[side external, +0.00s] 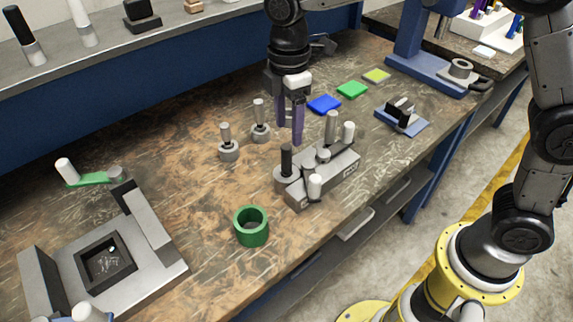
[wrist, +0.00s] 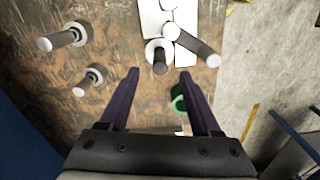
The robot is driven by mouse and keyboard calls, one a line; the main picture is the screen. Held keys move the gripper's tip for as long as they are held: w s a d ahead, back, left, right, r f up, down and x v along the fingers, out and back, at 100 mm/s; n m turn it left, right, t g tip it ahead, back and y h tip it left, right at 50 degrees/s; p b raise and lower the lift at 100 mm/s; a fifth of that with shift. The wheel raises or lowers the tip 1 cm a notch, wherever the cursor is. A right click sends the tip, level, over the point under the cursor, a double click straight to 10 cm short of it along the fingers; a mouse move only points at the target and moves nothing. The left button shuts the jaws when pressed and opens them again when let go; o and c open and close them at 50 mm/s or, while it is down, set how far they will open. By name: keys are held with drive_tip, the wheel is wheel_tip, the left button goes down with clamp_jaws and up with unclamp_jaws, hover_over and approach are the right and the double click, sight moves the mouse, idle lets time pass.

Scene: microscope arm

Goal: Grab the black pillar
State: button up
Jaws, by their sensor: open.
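The black pillar (side external: 286,158) stands upright in a round grey base at the left end of a grey block (side external: 335,180) in the side view. In the wrist view the black pillar (wrist: 160,60) shows as a dark peg in a pale ring, between and just beyond my fingertips. My gripper (side external: 289,135) points down with two purple fingers, above and behind the pillar in the side view. In the wrist view my gripper (wrist: 159,73) is open, with nothing between its fingers. I cannot tell the exact height gap.
Grey and white pegs stand on the same block, close to the black pillar. Two grey pegs (side external: 227,145) (side external: 260,125) stand to the left. Blue (side external: 324,104) and green (side external: 352,90) squares lie behind. Bare bench separates the ring from the fixture at left.

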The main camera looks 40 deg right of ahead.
sight(286, 158)
drive_tip(key=f, duration=0.9)
drive_tip(key=shift+a, duration=0.3)
clamp_jaws()
drive_tip(key=shift+r, duration=0.15)
idle(0.9)
